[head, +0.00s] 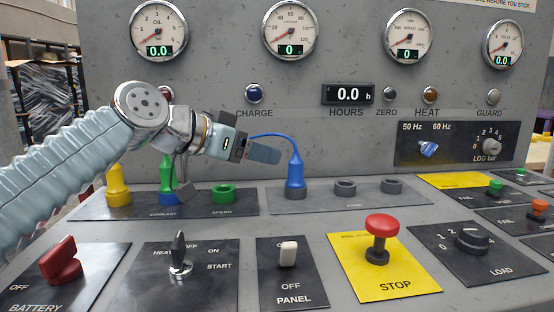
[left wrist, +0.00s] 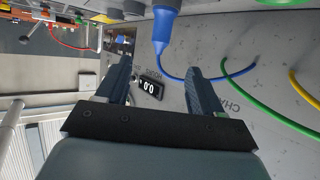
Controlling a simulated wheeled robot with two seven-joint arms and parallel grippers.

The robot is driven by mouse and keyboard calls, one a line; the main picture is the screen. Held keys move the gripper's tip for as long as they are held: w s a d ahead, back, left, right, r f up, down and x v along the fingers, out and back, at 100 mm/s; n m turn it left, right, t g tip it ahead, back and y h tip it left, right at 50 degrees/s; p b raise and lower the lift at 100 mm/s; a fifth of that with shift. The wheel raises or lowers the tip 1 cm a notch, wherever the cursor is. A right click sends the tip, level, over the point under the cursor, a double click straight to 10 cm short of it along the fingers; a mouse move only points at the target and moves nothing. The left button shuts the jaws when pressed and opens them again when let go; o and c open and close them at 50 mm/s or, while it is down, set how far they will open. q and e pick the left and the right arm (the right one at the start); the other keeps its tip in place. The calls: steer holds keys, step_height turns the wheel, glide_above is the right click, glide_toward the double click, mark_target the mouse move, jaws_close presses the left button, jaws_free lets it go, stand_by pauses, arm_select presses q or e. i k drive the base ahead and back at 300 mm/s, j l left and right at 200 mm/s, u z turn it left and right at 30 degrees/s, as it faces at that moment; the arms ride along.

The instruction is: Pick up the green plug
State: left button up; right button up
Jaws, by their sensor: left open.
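The green plug (head: 166,170) stands upright at the coolant position, in what looks like a blue socket (head: 169,197). My left arm partly hides it. Its green cable (left wrist: 246,102) shows in the left wrist view, but the plug body cannot be made out there. My left gripper (head: 263,153) is open and empty, to the right of the green plug and above the panel, pointing right. In the left wrist view its two fingers (left wrist: 160,85) are spread apart. A blue plug (head: 295,174) with a blue cable stands just right of the fingertips; it also shows in the left wrist view (left wrist: 163,28).
A yellow plug (head: 118,188) stands left of the green one. An empty green socket (head: 223,194) lies to its right. Two empty grey sockets (head: 345,187) lie further right. A red stop button (head: 382,226) and several switches stand in front. The gauge wall rises behind.

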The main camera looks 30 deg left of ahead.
mark_target(164, 168)
steer(key=k+l, duration=0.15)
steer(key=l, duration=0.2)
steer(key=k+l, duration=0.2)
steer(key=l, duration=0.2)
steer(key=k+l, duration=0.15)
steer(key=l, duration=0.2)
steer(key=k+l, duration=0.2)
steer(key=l, duration=0.2)
steer(key=k+l, duration=0.15)
steer(key=l, duration=0.2)
